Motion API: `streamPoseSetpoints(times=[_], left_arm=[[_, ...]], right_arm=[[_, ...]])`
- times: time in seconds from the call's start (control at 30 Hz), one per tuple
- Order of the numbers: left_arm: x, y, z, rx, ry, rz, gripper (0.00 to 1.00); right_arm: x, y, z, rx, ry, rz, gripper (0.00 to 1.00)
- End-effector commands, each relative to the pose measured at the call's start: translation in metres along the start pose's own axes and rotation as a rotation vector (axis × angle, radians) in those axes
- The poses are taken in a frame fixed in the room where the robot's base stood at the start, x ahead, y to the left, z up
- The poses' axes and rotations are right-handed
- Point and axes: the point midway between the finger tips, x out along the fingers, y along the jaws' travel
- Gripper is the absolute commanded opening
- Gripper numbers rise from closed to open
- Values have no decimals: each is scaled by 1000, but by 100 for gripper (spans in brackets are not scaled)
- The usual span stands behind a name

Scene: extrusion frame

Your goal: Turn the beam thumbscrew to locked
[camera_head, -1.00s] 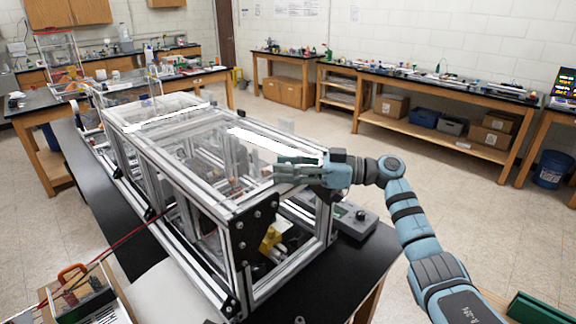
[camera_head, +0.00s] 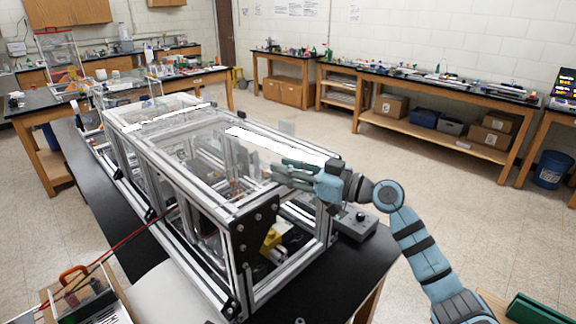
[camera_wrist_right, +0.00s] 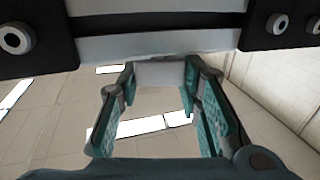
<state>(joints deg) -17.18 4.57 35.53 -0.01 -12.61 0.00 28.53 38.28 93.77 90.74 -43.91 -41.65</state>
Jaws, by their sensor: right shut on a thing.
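The framed machine of aluminium extrusions (camera_head: 190,188) with clear panels stands on the black bench. My right gripper (camera_head: 278,172) reaches in from the right at its top near corner, by the upper beam. In the right wrist view an extrusion beam (camera_wrist_right: 160,42) with black plates crosses the top. My right gripper (camera_wrist_right: 160,84) is shut there on a pale, blocky piece (camera_wrist_right: 160,73) just under the beam in the picture. It sits where the beam thumbscrew would be, but its shape and lock position cannot be made out. My left gripper is not in view.
A grey control box (camera_head: 355,222) with a knob sits on the bench just below my right wrist. A black corner plate (camera_head: 252,236) and a yellow part (camera_head: 271,240) are at the machine's near end.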

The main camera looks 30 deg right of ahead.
Motion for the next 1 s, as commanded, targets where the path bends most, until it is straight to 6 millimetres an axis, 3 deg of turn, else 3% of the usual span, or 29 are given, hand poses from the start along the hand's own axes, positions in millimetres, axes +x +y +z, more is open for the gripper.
streamPoseSetpoints(times=[0.1, 0.43, 1.0], left_arm=[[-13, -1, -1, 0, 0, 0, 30], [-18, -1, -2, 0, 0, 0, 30], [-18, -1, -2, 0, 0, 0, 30]], right_arm=[[0, -2, -3, 0, -5, 81, 4], [0, -1, -1, 2, -2, 252, 4], [0, 0, 1, 2, -7, 297, 4]])
